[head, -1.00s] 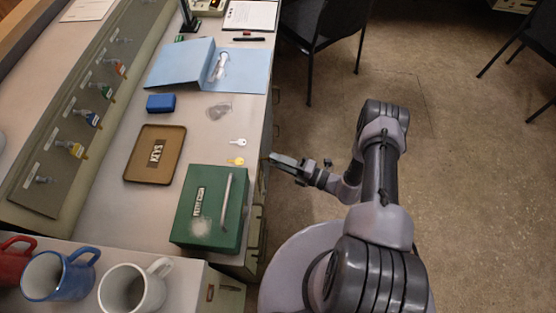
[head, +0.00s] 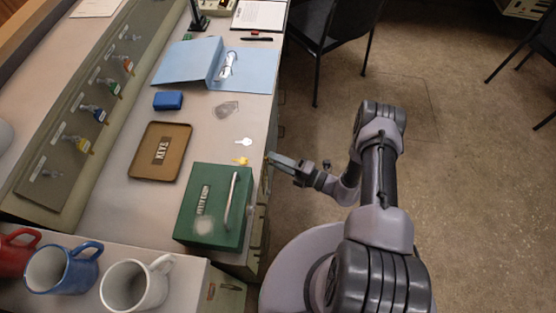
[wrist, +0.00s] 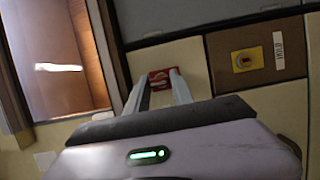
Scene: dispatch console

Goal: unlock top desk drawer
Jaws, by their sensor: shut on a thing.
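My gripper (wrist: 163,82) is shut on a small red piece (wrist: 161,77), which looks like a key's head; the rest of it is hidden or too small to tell. In the head view my gripper (head: 272,158) is beside the desk's front edge, below the desktop. In the wrist view a brown drawer front (wrist: 228,75) is to the right of the fingertips. It carries a yellow lock plate (wrist: 247,59) with a reddish centre and a pale label (wrist: 278,50) that I cannot read. The red piece appears apart from the lock plate.
A green box (head: 208,212), brown tray (head: 137,166) and blue folder (head: 185,62) are there too. An open brown compartment (wrist: 60,70) shows at left. Chairs (head: 330,25) stand behind.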

